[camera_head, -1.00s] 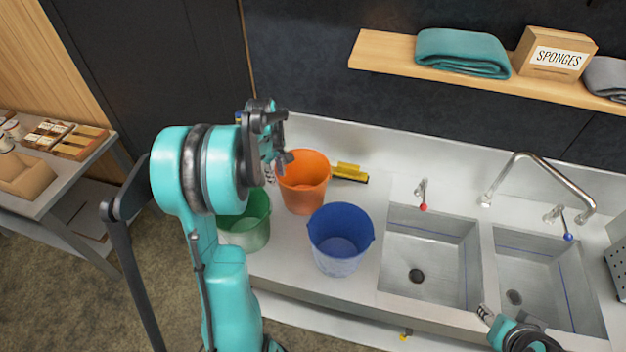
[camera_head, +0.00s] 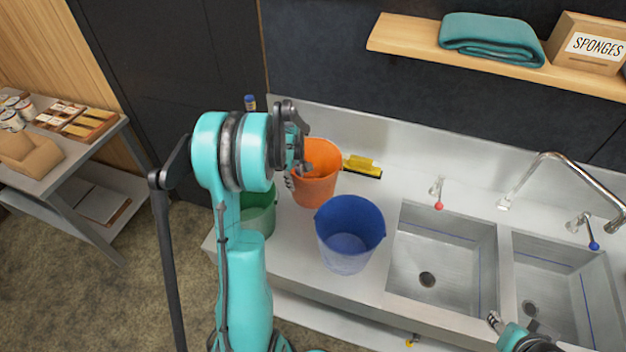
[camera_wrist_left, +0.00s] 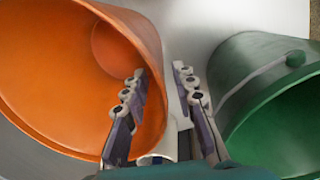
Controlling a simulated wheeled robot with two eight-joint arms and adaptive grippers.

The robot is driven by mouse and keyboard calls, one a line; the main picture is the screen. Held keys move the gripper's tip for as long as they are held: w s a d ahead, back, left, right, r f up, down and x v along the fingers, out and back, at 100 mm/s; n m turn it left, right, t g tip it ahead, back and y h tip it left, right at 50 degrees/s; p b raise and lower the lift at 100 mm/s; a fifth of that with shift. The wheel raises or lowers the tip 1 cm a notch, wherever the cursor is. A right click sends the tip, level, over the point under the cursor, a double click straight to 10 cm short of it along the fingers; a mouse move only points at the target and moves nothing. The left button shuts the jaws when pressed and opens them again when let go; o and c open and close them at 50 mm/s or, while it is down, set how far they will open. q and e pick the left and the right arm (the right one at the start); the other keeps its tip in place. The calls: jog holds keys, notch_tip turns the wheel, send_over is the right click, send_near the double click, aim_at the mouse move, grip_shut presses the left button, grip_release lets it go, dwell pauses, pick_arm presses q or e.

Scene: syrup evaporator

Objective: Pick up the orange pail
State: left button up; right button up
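The orange pail (camera_head: 318,185) stands on the steel counter, behind and left of the blue pail (camera_head: 349,236). My left gripper (camera_head: 298,174) is at its left rim. In the left wrist view the fingers (camera_wrist_left: 160,95) are open. One finger is inside the orange pail (camera_wrist_left: 50,70) and the other is outside, in the gap beside the green pail (camera_wrist_left: 275,95), so the pail's wall lies between them. Whether a finger touches the wall is unclear. My right gripper (camera_head: 495,322) is low at the right, over the sink's front, its fingers too small to read.
The green pail (camera_head: 262,212) stands close on the left, partly behind my arm. A yellow brush (camera_head: 362,166) lies right of the orange pail. Two sink basins (camera_head: 442,260) with taps are at the right. A wooden shelf (camera_head: 405,38) is above. A side table stands far left.

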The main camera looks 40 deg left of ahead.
pick_arm(q)
jog(key=shift+f, duration=0.45)
jog(key=shift+c, duration=0.3)
grip_shut()
